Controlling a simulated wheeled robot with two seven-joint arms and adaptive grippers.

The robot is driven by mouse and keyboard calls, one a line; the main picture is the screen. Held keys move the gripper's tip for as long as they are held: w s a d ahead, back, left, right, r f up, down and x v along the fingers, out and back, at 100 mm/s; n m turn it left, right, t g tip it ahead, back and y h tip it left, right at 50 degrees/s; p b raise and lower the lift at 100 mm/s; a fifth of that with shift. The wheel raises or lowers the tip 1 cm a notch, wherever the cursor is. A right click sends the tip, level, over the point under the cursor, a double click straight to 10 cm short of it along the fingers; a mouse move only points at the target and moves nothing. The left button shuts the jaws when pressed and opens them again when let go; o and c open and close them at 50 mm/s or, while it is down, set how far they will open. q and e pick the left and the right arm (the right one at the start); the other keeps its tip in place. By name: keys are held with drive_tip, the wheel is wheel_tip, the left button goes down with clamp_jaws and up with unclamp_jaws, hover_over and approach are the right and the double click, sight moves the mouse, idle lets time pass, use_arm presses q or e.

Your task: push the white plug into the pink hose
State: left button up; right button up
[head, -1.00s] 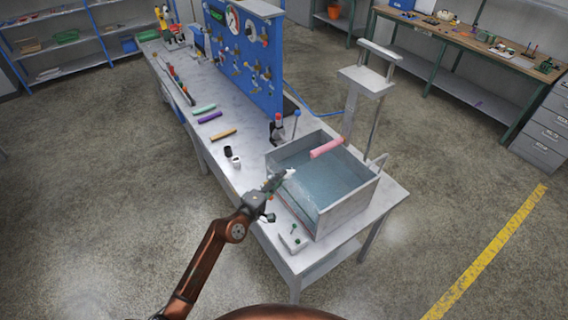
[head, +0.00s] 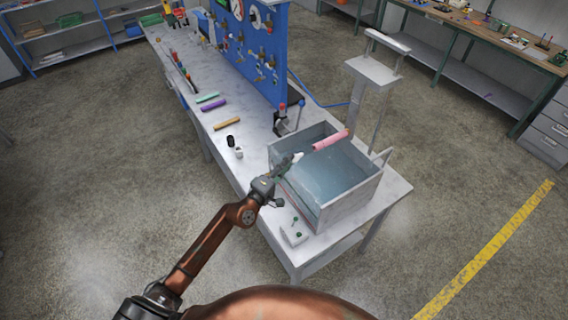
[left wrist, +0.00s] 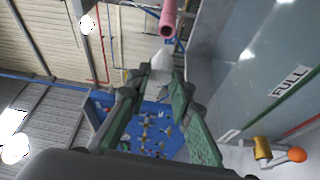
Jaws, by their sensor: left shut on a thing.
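The pink hose (head: 330,140) lies across the tank's upper edge in the head view, its near end pointing toward my left gripper. In the left wrist view the hose (left wrist: 168,18) shows its open end just past the plug. My left gripper (head: 288,162) is over the tank's left side. In the left wrist view its green fingers (left wrist: 158,85) are shut on the white plug (left wrist: 162,62), whose tip points at the hose end. The plug (head: 298,157) is small in the head view, a short gap from the hose. My right gripper is out of view.
The grey tank (head: 350,203) holds water and stands at the table's end. A blue tool panel (head: 270,75) stands behind.

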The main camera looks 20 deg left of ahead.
sight(301, 154)
use_arm(q)
drive_tip(key=shift+w+d, duration=0.65)
drive_tip(key=shift+w, duration=0.15)
drive_tip(key=shift+w+d, duration=0.65)
drive_tip(key=shift+w, duration=0.2)
drive_tip(key=shift+p, duration=0.3)
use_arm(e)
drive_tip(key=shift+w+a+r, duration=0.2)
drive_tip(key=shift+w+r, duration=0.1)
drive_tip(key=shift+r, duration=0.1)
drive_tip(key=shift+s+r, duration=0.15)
use_arm(q)
drive_tip(key=shift+w+d, duration=0.1)
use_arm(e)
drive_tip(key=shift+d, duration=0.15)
use_arm(q)
drive_tip(key=shift+w+d, duration=0.25)
drive_tip(key=shift+w, duration=0.05)
drive_tip(key=shift+p, duration=0.45)
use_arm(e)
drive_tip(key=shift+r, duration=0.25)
use_arm(q)
drive_tip(key=shift+w+d, duration=0.25)
drive_tip(key=shift+w, duration=0.05)
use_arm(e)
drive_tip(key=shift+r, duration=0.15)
